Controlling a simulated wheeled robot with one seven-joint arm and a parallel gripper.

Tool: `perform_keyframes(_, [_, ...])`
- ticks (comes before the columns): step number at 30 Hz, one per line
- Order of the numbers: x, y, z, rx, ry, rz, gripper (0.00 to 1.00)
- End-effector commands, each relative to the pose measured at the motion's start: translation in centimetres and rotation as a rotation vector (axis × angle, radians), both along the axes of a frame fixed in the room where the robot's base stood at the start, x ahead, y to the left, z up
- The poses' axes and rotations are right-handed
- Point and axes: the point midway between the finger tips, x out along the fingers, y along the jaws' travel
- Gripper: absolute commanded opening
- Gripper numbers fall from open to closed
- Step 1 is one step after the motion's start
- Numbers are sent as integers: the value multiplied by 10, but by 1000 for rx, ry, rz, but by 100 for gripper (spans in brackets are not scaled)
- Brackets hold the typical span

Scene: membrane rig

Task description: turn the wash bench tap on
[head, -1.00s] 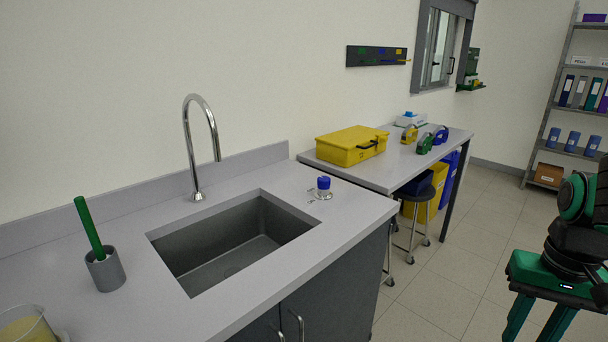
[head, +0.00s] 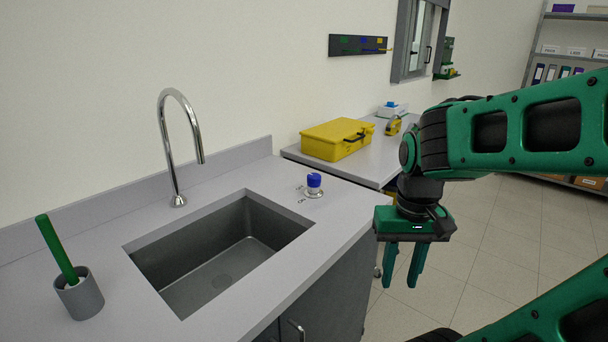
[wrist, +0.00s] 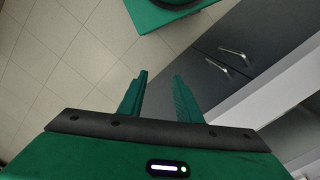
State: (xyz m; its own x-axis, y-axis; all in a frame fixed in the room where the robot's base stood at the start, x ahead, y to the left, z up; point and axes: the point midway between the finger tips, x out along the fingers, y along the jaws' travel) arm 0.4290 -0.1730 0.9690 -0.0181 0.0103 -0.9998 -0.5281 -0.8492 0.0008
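The wash bench tap has a tall chrome gooseneck spout (head: 180,140) behind the sink. A blue knob (head: 314,181) on a round metal base stands on the bench at the sink's right back corner. Small marks lie on the bench beside the knob. No water shows at the spout. My gripper (head: 402,284) points down beyond the bench's right edge, to the right of the knob and apart from it. Its fingers are open and empty. In the wrist view, the open fingers (wrist: 157,85) hang over floor and cabinet front; the knob is out of that view.
The sink basin (head: 220,262) is empty. A green-handled brush in a grey cup (head: 79,295) stands at the left. A yellow case (head: 337,140) and a yellow tape dispenser (head: 393,126) sit on the table behind. Cabinet handles (wrist: 232,54) stick out below the bench.

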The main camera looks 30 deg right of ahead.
Motion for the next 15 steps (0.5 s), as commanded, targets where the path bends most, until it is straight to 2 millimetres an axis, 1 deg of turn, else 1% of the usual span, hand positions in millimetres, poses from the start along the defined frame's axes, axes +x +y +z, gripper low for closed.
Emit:
perform_keyframes(2, [0,0,0,0,0,0,31])
perform_keyframes(3, [0,0,0,0,0,0,36])
perform_keyframes(4, [0,0,0,0,0,-1,43])
perform_keyframes(6, [-8,-2,8,-4,-13,-10,56])
perform_keyframes(8, [-1,-6,14,-11,-11,-37,56])
perform_keyframes(11, [25,-14,31,-34,-3,-113,56])
perform_keyframes(14, [65,-29,55,-65,4,-235,56])
perform_keyframes(15, [84,-36,66,-77,4,-292,56])
